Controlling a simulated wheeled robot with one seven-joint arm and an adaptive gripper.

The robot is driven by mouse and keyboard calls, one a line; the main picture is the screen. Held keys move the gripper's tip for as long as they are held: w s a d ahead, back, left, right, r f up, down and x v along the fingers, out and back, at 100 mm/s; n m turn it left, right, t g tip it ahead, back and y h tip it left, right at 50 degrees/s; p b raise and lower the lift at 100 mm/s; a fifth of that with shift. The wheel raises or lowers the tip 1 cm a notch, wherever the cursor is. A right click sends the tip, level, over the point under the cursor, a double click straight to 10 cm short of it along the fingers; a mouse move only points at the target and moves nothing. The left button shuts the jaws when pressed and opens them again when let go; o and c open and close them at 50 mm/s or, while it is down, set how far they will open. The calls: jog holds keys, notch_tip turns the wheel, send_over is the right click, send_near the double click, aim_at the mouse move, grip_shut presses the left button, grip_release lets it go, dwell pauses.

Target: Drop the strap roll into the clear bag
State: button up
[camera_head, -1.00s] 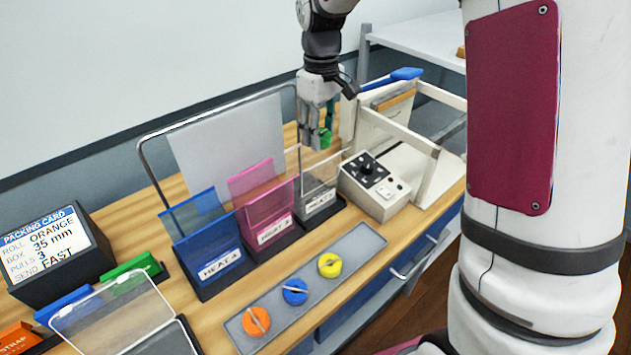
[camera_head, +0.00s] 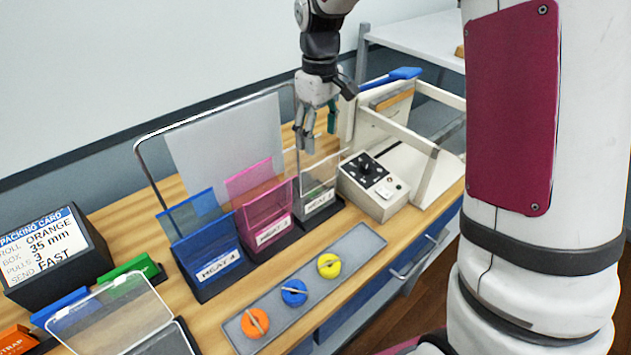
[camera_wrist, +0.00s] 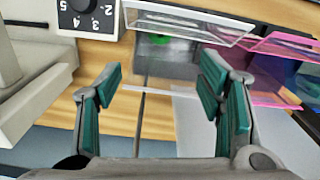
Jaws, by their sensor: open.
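The green strap roll (camera_wrist: 160,39) shows in the wrist view low inside the clear bag, seen through its mouth; in the head view I cannot make it out clearly. The clear bag (camera_head: 326,170) stands open in the rightmost dark holder, left of the dial box; its clear upper edge also shows in the wrist view (camera_wrist: 190,22). My gripper (camera_head: 318,147) hangs above the clear bag with its fingers apart and nothing between them. The fingertips also show in the wrist view (camera_wrist: 160,80).
A pink bag (camera_head: 262,215) and a blue bag (camera_head: 205,250) stand left of the clear one. Orange (camera_head: 255,324), blue (camera_head: 294,292) and yellow (camera_head: 329,266) rolls lie on a grey tray in front. A dial box (camera_head: 374,186) and a white frame (camera_head: 428,165) stand close on the right.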

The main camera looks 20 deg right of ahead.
notch_tip(320, 180, up, 11)
jog(key=shift+r, duration=0.2)
dwell(0.5)
jog(key=s+r+m+t, duration=0.1)
jog(key=s+r+m, duration=0.15)
jog(key=s, duration=0.45)
jog(key=s+r+m+t, duration=0.1)
jog(key=s+r+t, duration=0.15)
jog(key=s, duration=0.45)
jog(key=s+f+m+t, duration=0.2)
jog(key=s+f, duration=0.1)
jog(key=s, duration=1)
jog(key=shift+f+m, duration=0.35)
jog(key=shift+d, duration=0.1)
